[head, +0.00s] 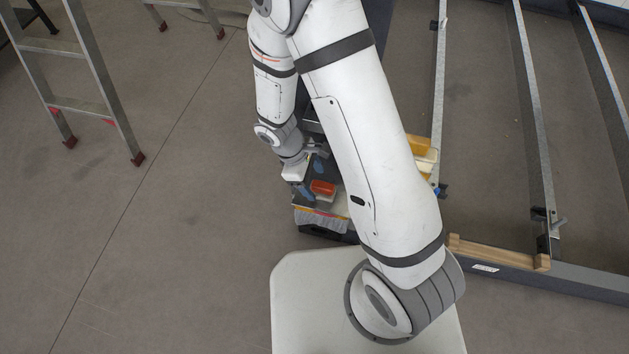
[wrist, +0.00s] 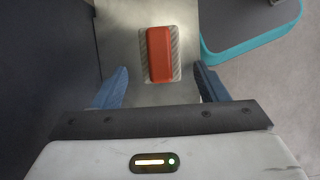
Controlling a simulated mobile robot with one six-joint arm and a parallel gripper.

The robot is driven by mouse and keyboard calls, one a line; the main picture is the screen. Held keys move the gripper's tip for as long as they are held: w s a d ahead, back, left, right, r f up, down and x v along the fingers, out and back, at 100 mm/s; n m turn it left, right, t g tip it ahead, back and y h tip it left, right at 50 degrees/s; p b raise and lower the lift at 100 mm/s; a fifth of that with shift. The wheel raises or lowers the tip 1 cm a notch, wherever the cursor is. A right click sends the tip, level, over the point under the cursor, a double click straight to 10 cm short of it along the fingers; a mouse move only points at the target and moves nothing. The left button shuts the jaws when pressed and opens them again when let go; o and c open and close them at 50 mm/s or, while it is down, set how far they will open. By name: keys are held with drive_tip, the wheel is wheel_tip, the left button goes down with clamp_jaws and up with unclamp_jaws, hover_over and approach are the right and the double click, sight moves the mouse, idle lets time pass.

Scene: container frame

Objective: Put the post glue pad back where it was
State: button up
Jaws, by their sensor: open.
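An orange-red block (wrist: 159,54), which looks like the post glue pad, lies on a grey hatched patch (wrist: 176,70) on a pale metal surface (wrist: 120,35). In the head view the orange-red block (head: 322,187) shows beside my gripper (head: 313,178). In the wrist view my gripper (wrist: 160,72) is open, with one blue finger on each side of the block's near end. There are gaps between the fingers and the block, and nothing is held. I cannot tell the height of the fingertips above the surface.
A grey item with a teal edge (wrist: 252,48) is close to the right finger. In the head view, a brush-like item (head: 320,219) and yellow containers (head: 422,150) are near my arm. A ladder (head: 95,75) stands left; a metal frame (head: 530,110) lies right. Floor between is clear.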

drive_tip(key=v, duration=0.9)
drive_tip(key=shift+r+p, duration=0.35)
